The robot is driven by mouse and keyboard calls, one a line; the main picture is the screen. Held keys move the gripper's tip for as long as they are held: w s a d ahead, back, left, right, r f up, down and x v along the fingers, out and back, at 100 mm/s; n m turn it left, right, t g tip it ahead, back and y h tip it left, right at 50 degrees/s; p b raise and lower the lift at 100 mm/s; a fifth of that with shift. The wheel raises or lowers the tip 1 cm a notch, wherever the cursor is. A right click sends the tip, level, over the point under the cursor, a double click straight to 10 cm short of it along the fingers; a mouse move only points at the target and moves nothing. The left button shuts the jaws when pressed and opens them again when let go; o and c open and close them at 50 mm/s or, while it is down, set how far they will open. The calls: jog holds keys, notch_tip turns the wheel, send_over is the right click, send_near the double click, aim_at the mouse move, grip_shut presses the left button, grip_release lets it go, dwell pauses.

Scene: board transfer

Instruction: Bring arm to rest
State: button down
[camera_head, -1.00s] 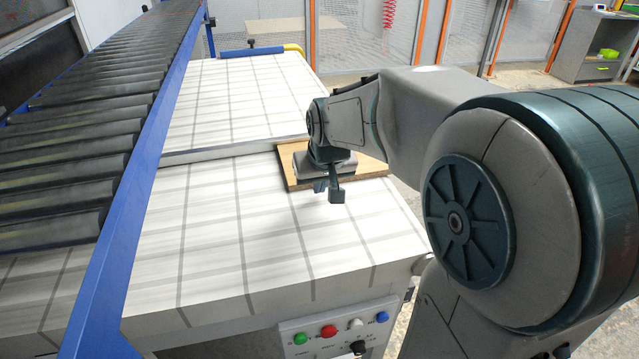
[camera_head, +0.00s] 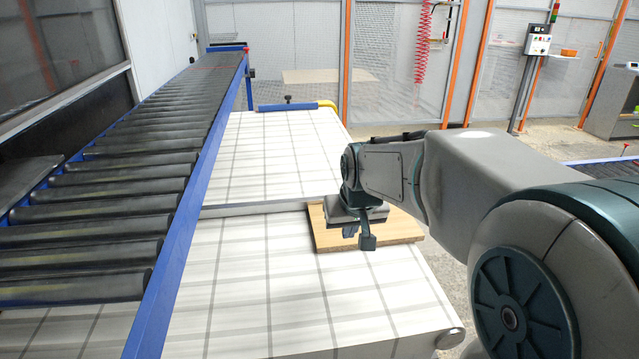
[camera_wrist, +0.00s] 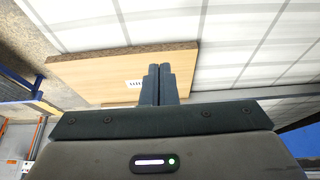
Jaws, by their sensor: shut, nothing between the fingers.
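My gripper (camera_head: 359,240) is over the right side of the white checked table in the head view. Its two fingers are together and empty in the wrist view (camera_wrist: 159,72). A light wooden board (camera_head: 400,229) lies on the table behind and below the gripper, partly hidden by it. The board (camera_wrist: 95,75) also shows in the wrist view, with a small printed label near the fingers. I cannot tell the exact gap between gripper and board.
The white checked table (camera_head: 270,285) is otherwise bare. A roller conveyor (camera_head: 130,170) with a blue side rail (camera_head: 190,220) runs along its left. Mesh fencing with orange posts (camera_head: 478,62) stands at the back. A grey cabinet (camera_head: 612,105) stands far right.

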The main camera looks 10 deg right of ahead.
jog(key=s+r+g+p, duration=0.1)
jog(key=s+p, duration=0.4)
jog(key=s, duration=1.4)
jog(key=shift+r+g, duration=0.4)
jog(key=shift+g, duration=0.1)
